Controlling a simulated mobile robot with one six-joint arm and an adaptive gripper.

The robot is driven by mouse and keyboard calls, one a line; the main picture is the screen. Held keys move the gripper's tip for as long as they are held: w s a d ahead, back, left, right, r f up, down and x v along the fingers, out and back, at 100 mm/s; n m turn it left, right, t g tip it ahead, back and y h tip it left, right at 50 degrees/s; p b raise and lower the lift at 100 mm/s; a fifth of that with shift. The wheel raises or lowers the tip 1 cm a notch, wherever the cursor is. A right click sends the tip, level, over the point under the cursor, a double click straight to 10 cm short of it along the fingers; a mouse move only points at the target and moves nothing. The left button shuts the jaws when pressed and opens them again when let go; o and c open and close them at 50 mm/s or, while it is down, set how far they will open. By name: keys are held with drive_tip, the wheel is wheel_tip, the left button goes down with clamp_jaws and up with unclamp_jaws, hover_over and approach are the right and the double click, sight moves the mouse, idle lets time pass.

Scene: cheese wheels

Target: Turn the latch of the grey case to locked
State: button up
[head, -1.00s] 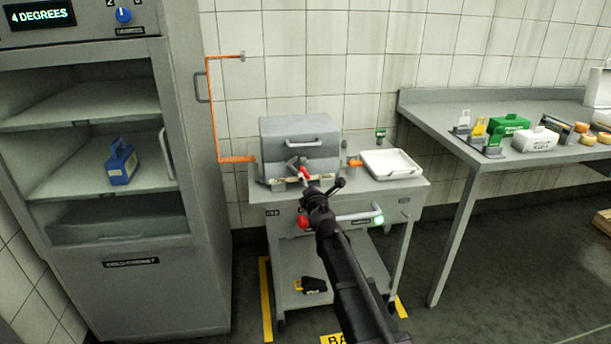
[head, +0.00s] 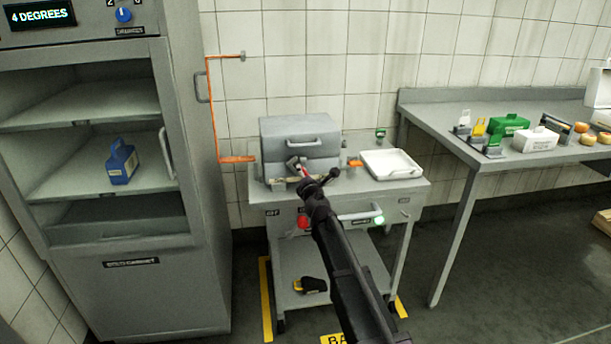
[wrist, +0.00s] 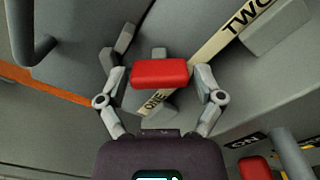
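The grey case (head: 300,137) sits on top of a grey trolley against the tiled wall. On its front is a latch with a red handle (wrist: 160,73). A pale strip (wrist: 200,62) marked ONE and TWO runs beside it. In the wrist view the red handle lies at the ONE end of the strip. In the head view my gripper (head: 312,178) partly hides the latch.
A white tray (head: 391,164) stands right of the case. Below the trolley top are a red knob (head: 303,222), a bar handle and a green light (head: 379,220). An orange pipe (head: 211,110) runs at left, beside an open cabinet with a blue case (head: 122,162).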

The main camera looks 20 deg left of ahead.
drive_tip(key=c, duration=0.5)
drive_tip(key=shift+c, duration=0.2)
drive_tip(key=shift+m, duration=3.7)
drive_tip(key=o, duration=1.1)
